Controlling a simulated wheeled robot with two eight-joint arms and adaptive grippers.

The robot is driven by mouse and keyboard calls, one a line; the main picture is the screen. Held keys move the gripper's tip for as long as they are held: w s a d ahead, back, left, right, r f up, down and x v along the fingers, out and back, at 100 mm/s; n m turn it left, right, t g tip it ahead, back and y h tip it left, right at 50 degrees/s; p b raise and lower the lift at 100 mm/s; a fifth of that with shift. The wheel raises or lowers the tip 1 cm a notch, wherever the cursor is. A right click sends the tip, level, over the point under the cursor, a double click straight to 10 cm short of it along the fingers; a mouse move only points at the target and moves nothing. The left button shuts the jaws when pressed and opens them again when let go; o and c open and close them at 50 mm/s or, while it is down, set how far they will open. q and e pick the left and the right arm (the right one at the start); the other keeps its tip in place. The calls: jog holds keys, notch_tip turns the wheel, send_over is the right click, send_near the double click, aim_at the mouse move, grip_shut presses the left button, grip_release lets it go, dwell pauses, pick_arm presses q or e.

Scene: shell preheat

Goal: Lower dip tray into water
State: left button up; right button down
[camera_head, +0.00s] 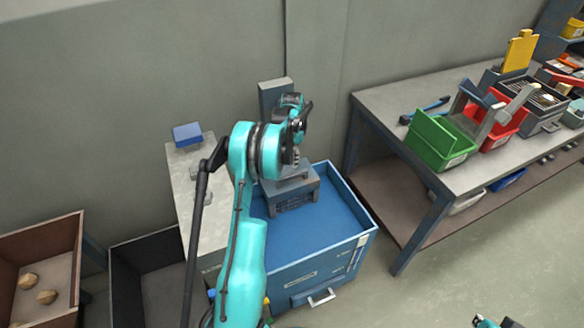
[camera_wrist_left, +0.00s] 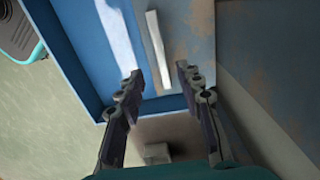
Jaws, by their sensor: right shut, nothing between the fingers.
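The blue tank (camera_head: 318,262) stands open in the middle of the head view, with flat blue water (camera_head: 335,215) inside. A grey slotted piece (camera_head: 297,197), which looks like the dip tray, is at the tank's back, partly hidden by my left arm. I cannot tell how deep it sits. My left gripper (camera_head: 297,155) is above it, its fingertips mostly hidden there. In the left wrist view its two fingers (camera_wrist_left: 159,80) are apart, with a pale bar (camera_wrist_left: 156,48) beyond and between them, not clamped. My right gripper (camera_head: 492,323) shows only partly at the bottom edge, shut and empty.
A grey post (camera_head: 275,92) rises behind the tank. A narrow bench (camera_head: 188,172) with a blue block (camera_head: 187,134) stands left. A brown bin (camera_head: 60,242) holds pale lumps. A workbench (camera_head: 385,98) with a green bin (camera_head: 440,140) stands right.

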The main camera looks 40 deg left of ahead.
pick_arm(q)
jog(key=shift+r, duration=1.55)
